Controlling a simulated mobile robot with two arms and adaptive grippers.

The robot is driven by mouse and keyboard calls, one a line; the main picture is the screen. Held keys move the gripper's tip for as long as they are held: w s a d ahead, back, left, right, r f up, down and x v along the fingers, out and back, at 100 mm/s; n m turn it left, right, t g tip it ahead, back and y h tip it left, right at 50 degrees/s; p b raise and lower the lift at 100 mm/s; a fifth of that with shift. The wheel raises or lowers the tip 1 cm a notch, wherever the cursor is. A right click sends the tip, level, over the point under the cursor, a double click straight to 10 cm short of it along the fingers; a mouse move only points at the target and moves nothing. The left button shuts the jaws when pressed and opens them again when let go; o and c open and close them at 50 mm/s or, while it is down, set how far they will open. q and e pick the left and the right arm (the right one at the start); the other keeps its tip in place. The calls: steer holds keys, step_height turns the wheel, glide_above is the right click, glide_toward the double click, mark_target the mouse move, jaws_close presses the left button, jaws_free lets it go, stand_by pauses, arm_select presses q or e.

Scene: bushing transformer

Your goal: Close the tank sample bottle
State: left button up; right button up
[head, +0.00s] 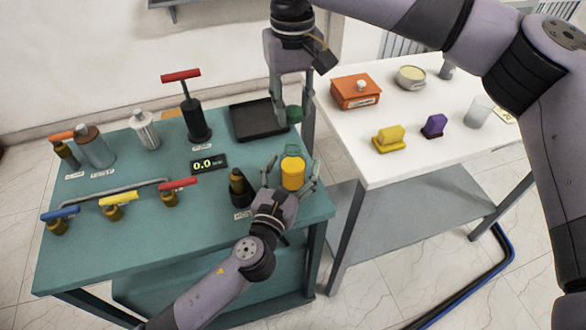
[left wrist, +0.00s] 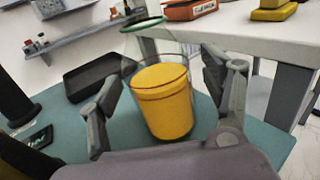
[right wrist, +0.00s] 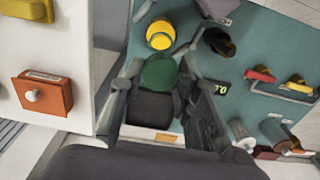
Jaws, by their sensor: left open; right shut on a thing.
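The sample bottle (head: 293,173), clear with yellow oil inside, stands upright near the right edge of the teal table. It also shows in the left wrist view (left wrist: 165,103), with a green rim at its open top, and in the right wrist view (right wrist: 160,35). My left gripper (head: 292,168) is open, its fingers on either side of the bottle, with gaps visible in the left wrist view. My right gripper (head: 290,104) points down and is shut on a green cap (head: 295,115), held above the table behind the bottle. The cap also shows in the right wrist view (right wrist: 159,70).
A black tray (head: 257,136) lies behind the bottle, beneath the right gripper's left side. A dark valve (head: 238,186) stands just left of the bottle. A display (head: 208,164) and a red-handled pump (head: 195,120) are farther left. The white table (head: 385,150) stands right.

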arm_select(q)
steer(key=shift+w, duration=0.15)
jaws_close()
arm_select(e)
glide_above(293, 144)
steer(key=shift+f, duration=2.5)
